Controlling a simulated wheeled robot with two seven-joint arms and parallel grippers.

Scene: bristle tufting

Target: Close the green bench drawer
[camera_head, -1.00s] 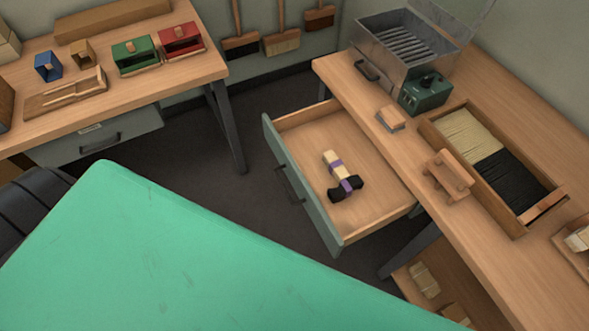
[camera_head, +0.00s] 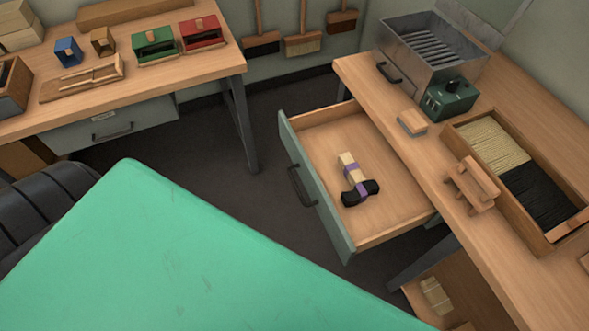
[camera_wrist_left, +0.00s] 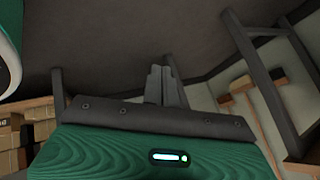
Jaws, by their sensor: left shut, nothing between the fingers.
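The drawer (camera_head: 400,217) of the right bench stands pulled well out in the head view. Its front panel (camera_head: 318,198) is grey-green with a dark bar handle (camera_head: 301,186). Inside lie bundles of pale and black bristles (camera_head: 355,178) with purple bands. My left gripper (camera_wrist_left: 165,78) shows only in the left wrist view, its two grey fingers together and empty, with dark floor behind them. The drawer cannot be made out in that view, so the gap between gripper and drawer is unclear. My right gripper is in neither view.
The right bench (camera_head: 420,135) carries a metal heater box (camera_head: 428,55) and a wooden bristle tray (camera_head: 476,170). The left bench (camera_head: 90,95) has a shut grey-green drawer (camera_head: 105,125). Dark floor (camera_head: 220,175) lies clear between the benches. Bench legs show in the left wrist view.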

